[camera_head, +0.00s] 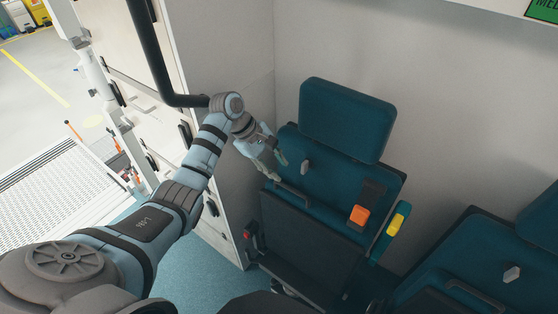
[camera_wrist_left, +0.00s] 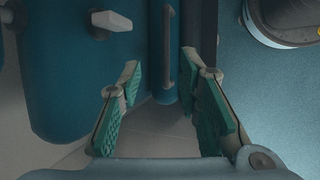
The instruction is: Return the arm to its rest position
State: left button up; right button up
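My left arm comes in from the lower left in the head view and reaches up toward the folding seat (camera_head: 335,195). My left gripper (camera_head: 279,168) is in front of the seat's left side, near its grey handle bar. In the left wrist view the left gripper (camera_wrist_left: 165,95) has its two green-padded fingers spread apart with nothing between them. The handle bar (camera_wrist_left: 168,48) shows beyond the fingertips, apart from them. A light grey knob (camera_wrist_left: 110,22) on the teal seat shows at the upper left. My right gripper is in neither view.
A black grab rail (camera_head: 155,55) and a white cabinet wall (camera_head: 225,60) stand close to the forearm. An orange buckle (camera_head: 359,215) and a yellow-tipped strap part (camera_head: 396,224) are on the seat. A second seat (camera_head: 480,265) is at the right. A ramp (camera_head: 60,195) lies at the left.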

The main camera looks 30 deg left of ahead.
pick_arm(q)
jog(key=s+d+f+m+y, duration=0.3)
jog(key=s+f+m, duration=0.6)
jog(key=s+f, duration=0.45)
jog(key=s+r+m+t+y, duration=0.15)
jog(key=s+m, duration=0.25)
jog(key=s, duration=0.5)
jog(key=s+r+m+y, duration=0.1)
jog(key=s+r+m, duration=0.25)
jog(key=s, duration=0.65)
notch_tip(320, 180, down, 18)
jog(key=a+f+g, duration=0.1)
jog(key=g, duration=0.1)
jog(key=s+a+f, duration=0.1)
jog(key=s+f, duration=1.3)
jog(key=s, duration=0.1)
jog(key=shift+s+g, duration=0.2)
jog(key=shift+g, duration=0.25)
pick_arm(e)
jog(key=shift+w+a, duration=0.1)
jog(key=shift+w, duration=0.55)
